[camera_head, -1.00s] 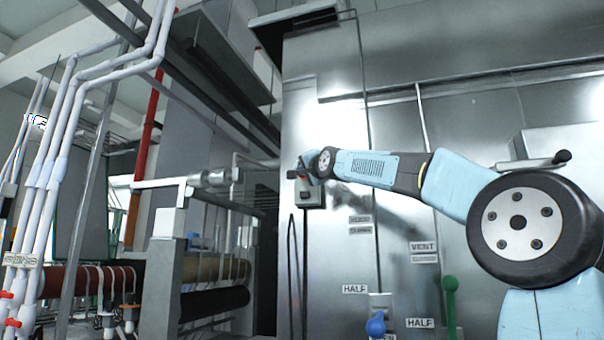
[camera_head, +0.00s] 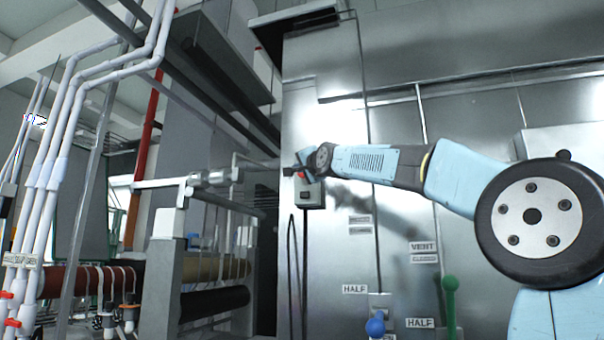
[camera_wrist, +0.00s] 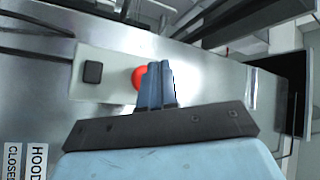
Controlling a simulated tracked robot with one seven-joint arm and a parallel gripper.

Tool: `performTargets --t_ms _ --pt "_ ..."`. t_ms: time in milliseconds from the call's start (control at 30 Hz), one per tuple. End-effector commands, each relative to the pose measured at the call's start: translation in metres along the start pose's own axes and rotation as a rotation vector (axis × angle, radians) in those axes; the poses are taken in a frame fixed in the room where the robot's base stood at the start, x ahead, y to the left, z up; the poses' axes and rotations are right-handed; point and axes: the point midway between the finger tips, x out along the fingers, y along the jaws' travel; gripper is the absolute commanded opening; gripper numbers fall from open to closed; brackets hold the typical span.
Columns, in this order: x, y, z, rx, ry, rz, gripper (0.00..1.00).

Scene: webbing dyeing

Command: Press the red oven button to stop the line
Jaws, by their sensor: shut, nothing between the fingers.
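The red button (camera_wrist: 138,76) sits on a pale control box beside a dark square button (camera_wrist: 93,72). In the wrist view my gripper (camera_wrist: 160,66) is shut and empty, its fingertips over the right part of the red button and hiding some of it. I cannot tell whether they touch it. In the head view the control box (camera_head: 310,196) is fixed to the steel oven wall, and a bit of red (camera_head: 301,174) shows at its top. My gripper (camera_head: 290,171) is at the upper left of the box, small and dark there.
Rollers and a metal frame (camera_head: 165,270) stand to the left. A dark cable hangs below the box.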

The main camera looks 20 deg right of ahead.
Motion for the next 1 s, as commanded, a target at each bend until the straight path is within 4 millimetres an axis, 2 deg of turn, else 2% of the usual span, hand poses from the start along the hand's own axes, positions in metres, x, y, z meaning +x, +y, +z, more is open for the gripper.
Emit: performTargets --t_ms 700,1000 --pt "-0.022 -0.015 0.016 -0.001 0.001 0.002 0.00" --pt "-0.025 -0.019 0.020 -0.002 0.000 0.001 0.00"
